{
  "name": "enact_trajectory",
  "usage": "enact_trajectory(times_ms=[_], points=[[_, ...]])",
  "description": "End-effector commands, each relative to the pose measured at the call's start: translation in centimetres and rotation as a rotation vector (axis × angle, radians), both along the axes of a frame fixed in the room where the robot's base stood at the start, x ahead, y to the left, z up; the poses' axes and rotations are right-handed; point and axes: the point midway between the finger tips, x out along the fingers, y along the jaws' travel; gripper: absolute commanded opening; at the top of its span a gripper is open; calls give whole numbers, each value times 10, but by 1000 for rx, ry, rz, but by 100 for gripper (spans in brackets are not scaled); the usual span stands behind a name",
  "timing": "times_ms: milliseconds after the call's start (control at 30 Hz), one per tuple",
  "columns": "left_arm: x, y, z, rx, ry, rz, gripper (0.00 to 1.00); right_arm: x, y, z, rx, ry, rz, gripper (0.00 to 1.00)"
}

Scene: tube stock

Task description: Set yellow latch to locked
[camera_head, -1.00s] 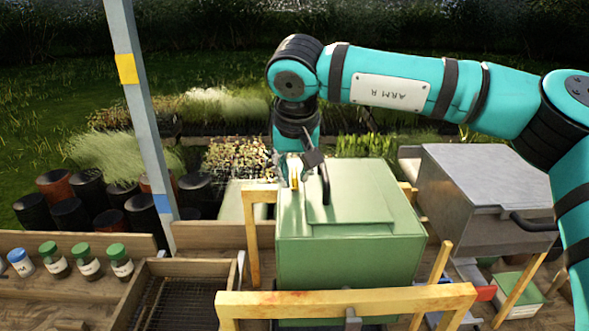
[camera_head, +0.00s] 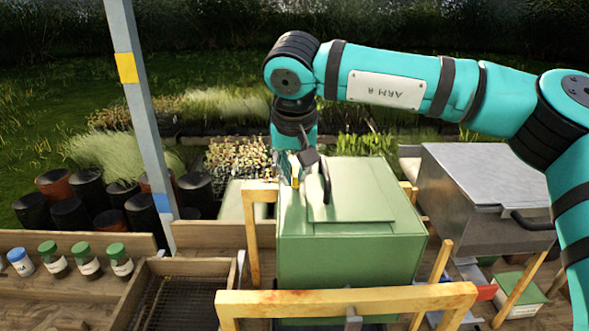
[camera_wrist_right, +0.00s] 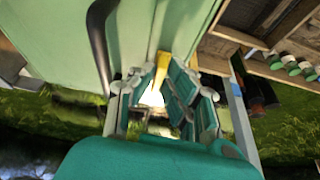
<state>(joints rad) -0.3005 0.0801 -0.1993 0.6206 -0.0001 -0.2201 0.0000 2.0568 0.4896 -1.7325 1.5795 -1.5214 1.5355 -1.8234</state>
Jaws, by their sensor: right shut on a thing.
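The yellow latch (camera_head: 295,172) is a small narrow piece at the left edge of the green box (camera_head: 350,262), near its far end. My right gripper (camera_head: 289,166) comes down from above and is shut on the latch. In the right wrist view the yellow latch (camera_wrist_right: 161,66) shows between the fingertips of the gripper (camera_wrist_right: 160,78), against the box's green side. The fingers partly hide the latch, and I cannot read any lock marking. My left gripper is not in view.
A black curved handle (camera_head: 326,181) stands on the box top close to the gripper. Wooden frames (camera_head: 345,300) stand around the box. A grey metal box (camera_head: 480,185) is at the right. Green-capped jars (camera_head: 88,261) and a wooden tray (camera_head: 185,266) are at the left.

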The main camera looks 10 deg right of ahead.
Motion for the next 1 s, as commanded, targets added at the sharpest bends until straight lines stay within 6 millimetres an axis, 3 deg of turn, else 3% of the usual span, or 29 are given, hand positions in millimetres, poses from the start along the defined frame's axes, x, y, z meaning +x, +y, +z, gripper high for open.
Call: enact_trajectory(times_ms=[467, 1000], points=[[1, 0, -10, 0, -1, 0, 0, 0, 0, -2, -3, 0, -140, 0], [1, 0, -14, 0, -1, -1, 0, 0, 0, 0, -2, 5, -636, 0]])
